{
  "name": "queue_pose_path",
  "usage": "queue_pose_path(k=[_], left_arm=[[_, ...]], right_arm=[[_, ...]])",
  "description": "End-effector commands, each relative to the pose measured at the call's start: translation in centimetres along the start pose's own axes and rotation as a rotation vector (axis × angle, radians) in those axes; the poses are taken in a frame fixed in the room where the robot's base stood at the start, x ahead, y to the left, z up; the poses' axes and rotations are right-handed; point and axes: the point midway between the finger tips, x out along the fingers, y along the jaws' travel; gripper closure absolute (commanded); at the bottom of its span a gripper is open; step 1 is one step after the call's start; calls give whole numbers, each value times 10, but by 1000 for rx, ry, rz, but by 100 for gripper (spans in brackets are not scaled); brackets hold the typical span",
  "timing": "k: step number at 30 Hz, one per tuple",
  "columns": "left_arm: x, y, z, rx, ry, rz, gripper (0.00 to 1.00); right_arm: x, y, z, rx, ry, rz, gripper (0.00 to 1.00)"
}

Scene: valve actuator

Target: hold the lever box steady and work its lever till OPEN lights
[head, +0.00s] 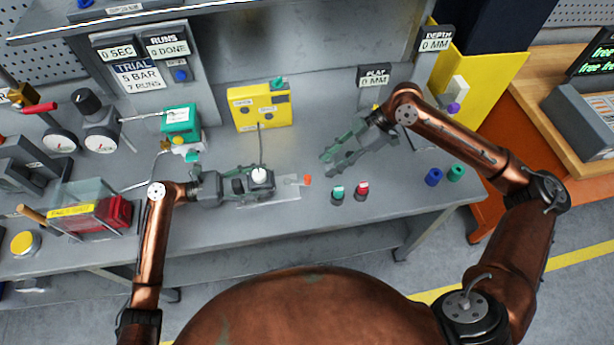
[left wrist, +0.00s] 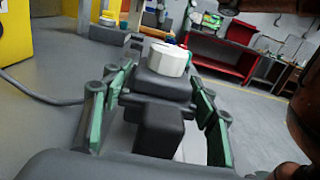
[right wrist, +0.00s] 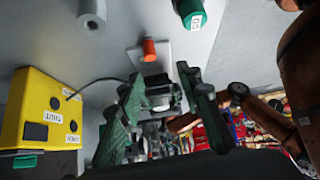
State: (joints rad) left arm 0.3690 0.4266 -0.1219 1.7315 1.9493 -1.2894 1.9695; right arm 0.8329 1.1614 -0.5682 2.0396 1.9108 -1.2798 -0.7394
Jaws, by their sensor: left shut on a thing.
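The lever box (head: 262,187) is a small dark box with a white round cap on top, lying on a pale metal plate (head: 288,190). An orange knob (head: 307,180) stands at the plate's right end; it also shows in the right wrist view (right wrist: 149,48). My left gripper (head: 262,181) is shut on the box from the left, with its green pads along both sides in the left wrist view (left wrist: 158,100). My right gripper (head: 326,166) is open and empty, above and right of the knob. The yellow lamp box (head: 262,118) has dark windows; neither looks lit.
A cable (head: 261,148) runs from the lever box to the yellow box. Green-topped and red-topped (head: 362,190) buttons stand right of the plate. Blue (head: 433,177) and green (head: 456,173) cylinders stand farther right. Gauges and a green box (head: 180,120) crowd the left.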

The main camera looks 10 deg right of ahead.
Motion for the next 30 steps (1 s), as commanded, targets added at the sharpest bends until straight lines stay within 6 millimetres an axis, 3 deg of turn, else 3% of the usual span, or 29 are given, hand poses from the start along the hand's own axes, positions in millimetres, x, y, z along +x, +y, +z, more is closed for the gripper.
queue_pose_path(k=[4,8,24,30], left_arm=[[-1,-1,-7,-8,11,0,95],[-1,-1,-7,-8,11,0,95],[-1,-1,-7,-8,11,0,95],[-1,-1,-7,-8,11,0,95]], right_arm=[[-12,8,11,61,55,37,67],[-10,10,13,74,70,46,67],[83,14,6,71,69,44,67],[101,15,5,73,68,45,67]])
